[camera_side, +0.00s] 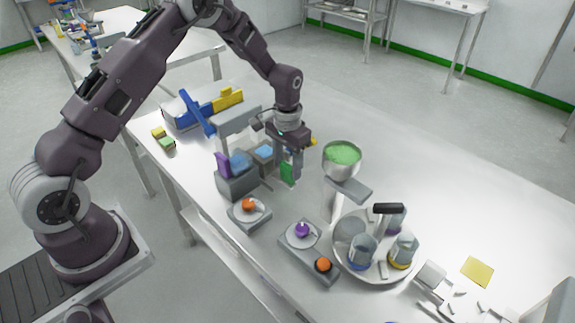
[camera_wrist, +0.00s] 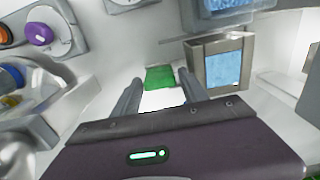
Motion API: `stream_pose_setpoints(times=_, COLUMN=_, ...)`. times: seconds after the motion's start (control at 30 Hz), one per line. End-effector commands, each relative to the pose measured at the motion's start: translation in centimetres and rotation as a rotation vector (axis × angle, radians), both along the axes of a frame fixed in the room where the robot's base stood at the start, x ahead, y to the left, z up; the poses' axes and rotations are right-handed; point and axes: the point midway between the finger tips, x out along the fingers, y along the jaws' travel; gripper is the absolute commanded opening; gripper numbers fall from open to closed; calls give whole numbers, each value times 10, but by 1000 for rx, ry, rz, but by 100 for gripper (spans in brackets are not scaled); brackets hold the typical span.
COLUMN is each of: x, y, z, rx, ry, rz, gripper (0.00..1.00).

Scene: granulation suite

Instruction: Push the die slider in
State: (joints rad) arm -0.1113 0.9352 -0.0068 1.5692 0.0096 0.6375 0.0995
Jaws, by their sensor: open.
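My gripper (camera_side: 293,176) points down over the table, beside the grey press-like station (camera_side: 238,121). Its two fingers (camera_wrist: 159,80) are apart in the wrist view. A green block (camera_wrist: 160,77) shows just beyond and between the fingertips; it also shows beside the fingers in the side view (camera_side: 287,172). I cannot tell whether the fingers touch it. No part is clearly marked as the die slider; the green block may belong to it. A grey frame with a blue face (camera_wrist: 222,68) stands close to the right finger in the wrist view. My gripper partly hides the station in the side view.
A funnel of green powder (camera_side: 342,155) stands right of my gripper. A round tray (camera_side: 348,270) holds several jars. A purple knob (camera_side: 302,229) and orange knobs (camera_side: 249,204) sit on plates in front.

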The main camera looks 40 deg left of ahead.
Motion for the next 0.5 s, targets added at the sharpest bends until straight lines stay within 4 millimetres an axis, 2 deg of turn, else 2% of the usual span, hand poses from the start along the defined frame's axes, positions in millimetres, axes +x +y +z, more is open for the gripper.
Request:
stream_pose_setpoints(times=0.27, x=0, y=0, z=-5, rx=0, ry=-1, rz=0, gripper=51)
stream_pose_setpoints(times=0.37, x=0, y=0, z=-5, rx=0, ry=-1, rz=0, gripper=35)
stream_pose_setpoints(times=0.5, x=0, y=0, z=-5, rx=0, ry=0, rz=0, gripper=8)
